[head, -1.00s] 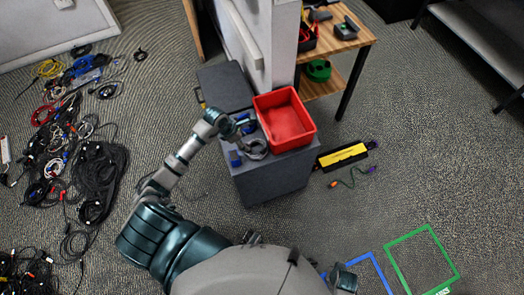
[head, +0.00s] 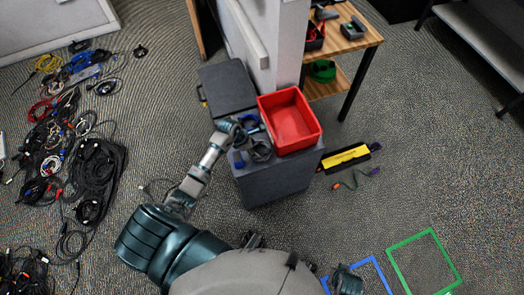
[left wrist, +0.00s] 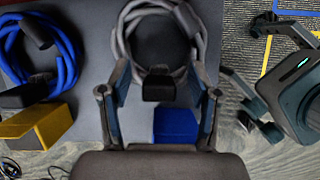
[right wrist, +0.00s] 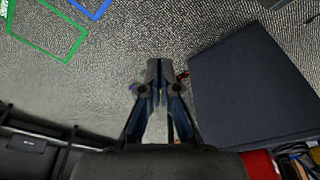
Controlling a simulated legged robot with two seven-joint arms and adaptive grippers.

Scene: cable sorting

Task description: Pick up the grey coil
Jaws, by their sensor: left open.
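The grey coil (left wrist: 121,40) lies on the dark grey box top in the left wrist view, with a black piece (left wrist: 158,86) at its near edge. My left gripper (left wrist: 158,97) is open and empty, its two fingers on either side of that black piece. I cannot tell whether they touch the coil. In the head view my left gripper (head: 257,148) is over the box (head: 272,183) and largely hides the coil. My right gripper (right wrist: 158,70) has its fingertips together, with nothing seen between them, and is away from the coil.
A blue coil (left wrist: 65,65), a yellow block (left wrist: 38,124) and a blue block (left wrist: 176,125) are close to the coil. A red bin (head: 291,121) stands on the box's right side. Tangled cables (head: 98,170) cover the floor at left. Green (head: 424,262) and blue frames mark clear floor.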

